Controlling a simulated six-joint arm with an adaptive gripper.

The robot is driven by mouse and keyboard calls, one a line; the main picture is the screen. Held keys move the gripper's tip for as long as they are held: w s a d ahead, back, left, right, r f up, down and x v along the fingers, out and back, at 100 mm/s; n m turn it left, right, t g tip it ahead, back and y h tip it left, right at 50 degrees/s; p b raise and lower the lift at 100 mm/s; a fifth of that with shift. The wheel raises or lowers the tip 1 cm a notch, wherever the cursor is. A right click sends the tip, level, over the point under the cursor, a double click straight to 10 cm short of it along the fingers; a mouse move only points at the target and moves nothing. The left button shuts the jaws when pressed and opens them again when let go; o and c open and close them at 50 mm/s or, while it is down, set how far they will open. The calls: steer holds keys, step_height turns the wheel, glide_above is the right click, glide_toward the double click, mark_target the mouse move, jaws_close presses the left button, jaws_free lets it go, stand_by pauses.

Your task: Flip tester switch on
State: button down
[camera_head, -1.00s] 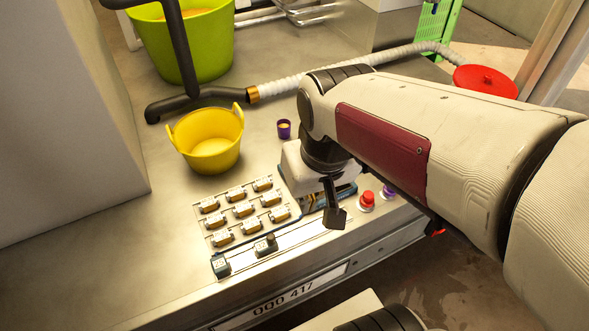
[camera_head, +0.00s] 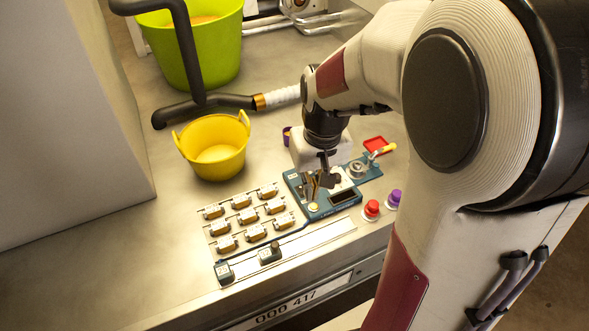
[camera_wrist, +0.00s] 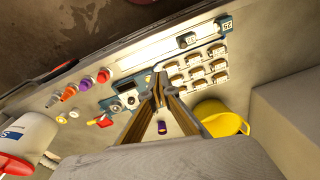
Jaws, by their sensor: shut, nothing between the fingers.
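The tester appears to be the blue-edged panel (camera_head: 342,197) on the bench, with a dark display window and a pale yellow round button (camera_head: 313,207). Its blue edge also shows in the wrist view (camera_wrist: 112,103). I cannot pick out its switch or tell its position; part of the panel is hidden by my gripper. My gripper (camera_head: 324,186) points down over the panel, its fingers shut and empty. In the wrist view my fingertips (camera_wrist: 158,80) meet beside the panel's right part. I cannot tell whether they touch it.
Several yellow-brown connectors (camera_head: 241,202) sit in rows left of the panel. A red button (camera_head: 372,208) and a purple button (camera_head: 394,197) stand to its right. A yellow tub (camera_head: 215,160) stands behind left. The left bench is clear.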

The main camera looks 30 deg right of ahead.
steer(key=w+d+f+n, duration=0.1)
steer(key=w+d+f, duration=0.2)
steer(key=w, duration=0.4)
steer(key=w+d+f+n+t, duration=0.1)
steer(key=w+d+f, duration=0.3)
steer(key=w, duration=0.3)
steer(key=shift+w+d+f+t, duration=0.3)
steer(key=shift+w+f, duration=0.05)
steer(key=shift+f, duration=0.35)
steer(key=shift+f, duration=0.15)
glide_above(302, 190)
steer(key=s, duration=0.2)
steer(key=shift+s+f+x, duration=0.1)
steer(key=shift+s+x, duration=0.3)
steer(key=shift+x, duration=1.5)
steer(key=shift+s+f+x, duration=0.1)
steer(key=shift+s+x, duration=0.3)
steer(key=shift+x, duration=1.5)
steer(key=shift+s+f+x, duration=0.1)
steer(key=shift+s+x, duration=0.35)
steer(key=shift+x, duration=1.45)
steer(key=shift+s+d+f, duration=0.1)
steer(key=shift+d+f, duration=0.05)
steer(key=shift+f, duration=0.75)
